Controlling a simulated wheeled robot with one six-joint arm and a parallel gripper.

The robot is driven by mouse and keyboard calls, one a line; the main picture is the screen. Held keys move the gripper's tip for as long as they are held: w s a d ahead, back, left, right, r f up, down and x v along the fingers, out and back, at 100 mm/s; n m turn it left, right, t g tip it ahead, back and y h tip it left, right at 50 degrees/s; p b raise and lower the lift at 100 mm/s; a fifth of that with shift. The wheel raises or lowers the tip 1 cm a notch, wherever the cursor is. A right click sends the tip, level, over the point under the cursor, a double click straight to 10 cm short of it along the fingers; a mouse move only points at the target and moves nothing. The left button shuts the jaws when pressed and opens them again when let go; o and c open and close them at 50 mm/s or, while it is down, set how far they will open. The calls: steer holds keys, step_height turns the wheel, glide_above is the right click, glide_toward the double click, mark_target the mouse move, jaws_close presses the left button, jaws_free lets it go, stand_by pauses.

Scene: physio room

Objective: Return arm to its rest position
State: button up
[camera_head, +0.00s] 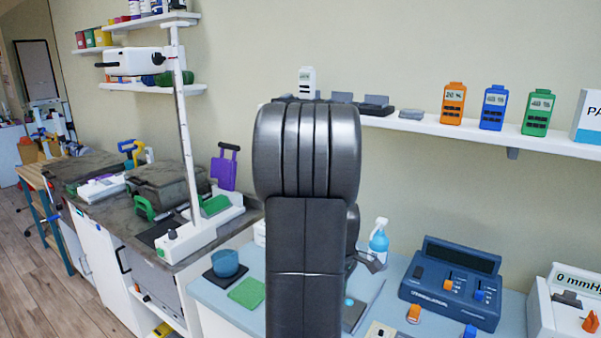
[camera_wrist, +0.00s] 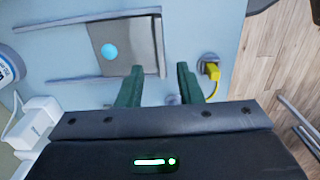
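My arm rises in the middle of the head view, with dark links hiding part of the counter and the wall shelf. My gripper (camera_wrist: 158,88) shows in the wrist view as two green fingers, apart from each other with nothing between them. It is above the light blue counter (camera_wrist: 110,90). A grey plate with a light blue ball or disc (camera_wrist: 109,51) on it lies just ahead of the fingers. In the head view my gripper is mostly hidden behind the arm.
A spray bottle (camera_head: 378,242) stands right of my arm, near a blue stimulation unit (camera_head: 452,285). A blue bowl (camera_head: 225,263) and green pad (camera_head: 246,292) lie to the left. A wall shelf (camera_head: 450,128) holds several coloured meters. A yellow plug (camera_wrist: 212,71) is right of the fingers.

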step_height(320, 180, down, 7)
steer(key=shift+r, duration=0.1)
steer(key=shift+w+d+r, duration=0.1)
steer(key=shift+w+d, duration=0.25)
steer(key=shift+w, duration=0.2)
